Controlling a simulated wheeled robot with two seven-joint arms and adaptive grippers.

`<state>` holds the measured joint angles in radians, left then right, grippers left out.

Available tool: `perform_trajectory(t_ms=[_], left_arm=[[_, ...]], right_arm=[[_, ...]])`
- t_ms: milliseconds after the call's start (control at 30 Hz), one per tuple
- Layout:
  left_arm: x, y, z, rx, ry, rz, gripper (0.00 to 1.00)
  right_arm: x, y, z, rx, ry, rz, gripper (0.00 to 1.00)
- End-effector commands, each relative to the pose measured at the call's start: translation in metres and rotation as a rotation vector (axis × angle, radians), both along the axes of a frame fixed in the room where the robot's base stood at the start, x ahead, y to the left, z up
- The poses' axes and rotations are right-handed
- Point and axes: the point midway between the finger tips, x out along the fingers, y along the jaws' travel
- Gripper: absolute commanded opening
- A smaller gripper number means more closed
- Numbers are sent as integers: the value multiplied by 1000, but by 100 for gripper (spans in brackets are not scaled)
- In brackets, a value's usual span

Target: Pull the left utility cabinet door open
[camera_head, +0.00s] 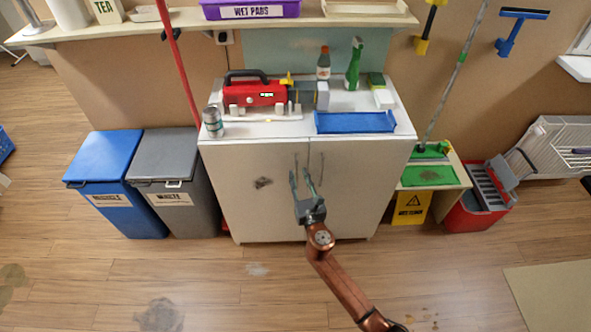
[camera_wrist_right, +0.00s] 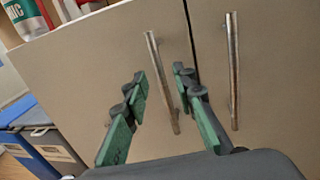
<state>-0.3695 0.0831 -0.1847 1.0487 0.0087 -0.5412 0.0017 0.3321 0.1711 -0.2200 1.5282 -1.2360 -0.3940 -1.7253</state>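The utility cabinet's left door (camera_head: 252,205) is a beige panel with a dark smudge, and it looks shut. In the right wrist view its bar handle (camera_wrist_right: 163,84) is a slim tilted metal rod. My right gripper (camera_head: 305,173) is in front of the doors near the centre seam. Its two green-grey fingers (camera_wrist_right: 160,82) are open, and the left handle shows between them. I cannot tell whether they touch the handle. The right door (camera_head: 355,190) also looks shut, with its handle (camera_wrist_right: 232,70) to the right of the fingers. My left gripper is out of view.
A blue bin (camera_head: 105,172) and a grey bin (camera_head: 170,172) stand left of the cabinet. A red toolbox (camera_head: 255,93), a can (camera_head: 212,122) and a blue tray (camera_head: 354,123) are on top. Right are a yellow sign (camera_head: 410,208) and red bucket (camera_head: 475,205). The floor in front is clear.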

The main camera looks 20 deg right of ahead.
Motion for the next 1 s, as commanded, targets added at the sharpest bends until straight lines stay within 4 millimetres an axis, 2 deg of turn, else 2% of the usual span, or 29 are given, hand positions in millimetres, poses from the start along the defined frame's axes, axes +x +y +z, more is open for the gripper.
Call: perform_trajectory(t_ms=[100, 233, 400, 633, 1000], left_arm=[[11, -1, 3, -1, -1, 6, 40], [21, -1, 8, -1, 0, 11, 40], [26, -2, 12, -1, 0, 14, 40], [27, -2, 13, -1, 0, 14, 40], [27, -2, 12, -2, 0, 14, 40]], right_arm=[[20, -1, -3, 0, 2, 0, 25], [34, -3, -3, 2, 2, 0, 25], [41, -3, -3, 2, 3, 0, 25], [42, -3, -2, 2, 3, 0, 25], [41, -4, -2, 3, 3, 0, 0]])
